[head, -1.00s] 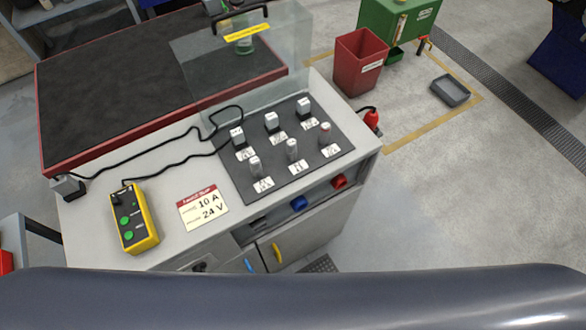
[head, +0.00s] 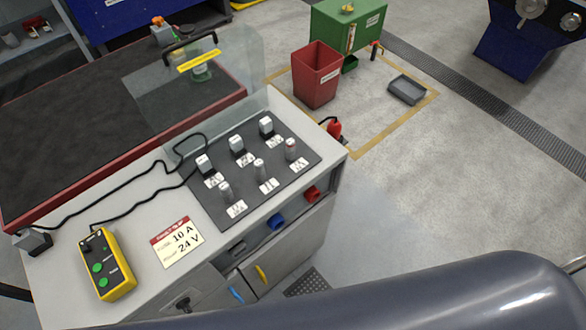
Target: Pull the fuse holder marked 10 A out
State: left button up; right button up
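A dark panel (head: 205,210) on the grey table top carries two rows of small holders with white labels. The back row has three black-based, white-topped holders: left (head: 204,164), middle (head: 237,146) and right (head: 267,127). The small labels are too blurred to tell which is marked 10 A. Neither gripper is in view.
A yellow control box (head: 106,264) with green buttons sits at the table's left, its black cable crossing the top. A clear guard (head: 228,78) stands behind the panel. A red bin (head: 316,76) and grey tray (head: 407,90) are on the floor. My dark arm or body part fills the bottom.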

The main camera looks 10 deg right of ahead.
aim_at(291, 143)
jog(key=j+u, duration=0.1)
jog(key=u, duration=0.3)
jog(key=j+u, duration=0.15)
jog(key=u, duration=0.2)
jog(key=j+u, duration=0.1)
jog(key=u, duration=0.3)
jog(key=j+u, duration=0.15)
jog(key=j, duration=0.3)
jog(key=i+j+u, duration=0.2)
jog(key=j, duration=0.3)
jog(key=j+u, duration=0.15)
jog(key=j, duration=0.3)
jog(key=i+j+u, duration=0.2)
jog(key=j, duration=0.25)
jog(key=j+u, duration=0.15)
jog(key=j, duration=0.3)
jog(key=i+j, duration=0.2)
jog(key=j, duration=0.15)
